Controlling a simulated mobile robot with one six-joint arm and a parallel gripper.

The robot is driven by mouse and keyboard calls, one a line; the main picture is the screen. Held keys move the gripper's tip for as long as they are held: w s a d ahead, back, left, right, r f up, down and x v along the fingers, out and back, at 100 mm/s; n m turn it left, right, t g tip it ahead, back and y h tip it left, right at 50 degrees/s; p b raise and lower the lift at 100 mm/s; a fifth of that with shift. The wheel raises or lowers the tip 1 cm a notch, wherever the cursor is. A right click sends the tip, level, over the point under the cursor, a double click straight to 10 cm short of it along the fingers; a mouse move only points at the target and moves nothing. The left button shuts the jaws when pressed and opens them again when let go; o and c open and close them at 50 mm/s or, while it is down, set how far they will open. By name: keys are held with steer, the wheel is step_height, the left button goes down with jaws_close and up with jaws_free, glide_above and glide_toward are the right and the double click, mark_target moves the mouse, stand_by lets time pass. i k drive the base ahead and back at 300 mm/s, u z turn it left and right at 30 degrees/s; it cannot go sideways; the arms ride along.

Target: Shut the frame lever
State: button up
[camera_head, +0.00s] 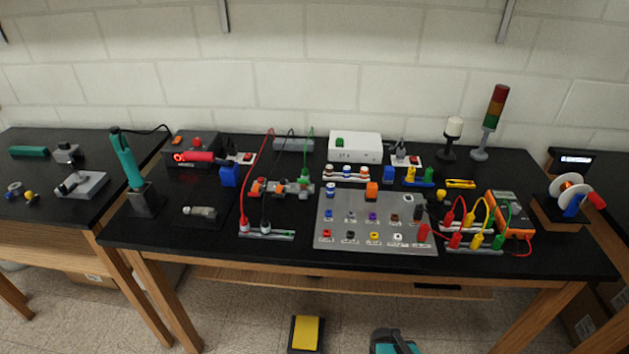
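I cannot make out an extrusion frame or a lever that is clearly the frame lever in the head view. A small grey device (82,185) with a dark knob or handle on top sits on the left table. I cannot tell whether this is the lever or whether it is open or shut.
A long black bench (285,252) holds a grey panel (340,246) with coloured sockets, an orange meter (511,208), a signal tower (491,120), a teal tool (127,160) and cables. A yellow-topped pedal (306,333) lies on the floor.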

mark_target(303, 182)
steer(key=z, duration=0.2)
steer(key=k, duration=1.5)
steer(key=u, duration=1.35)
steer(key=i, duration=1)
steer(key=u, duration=0.05)
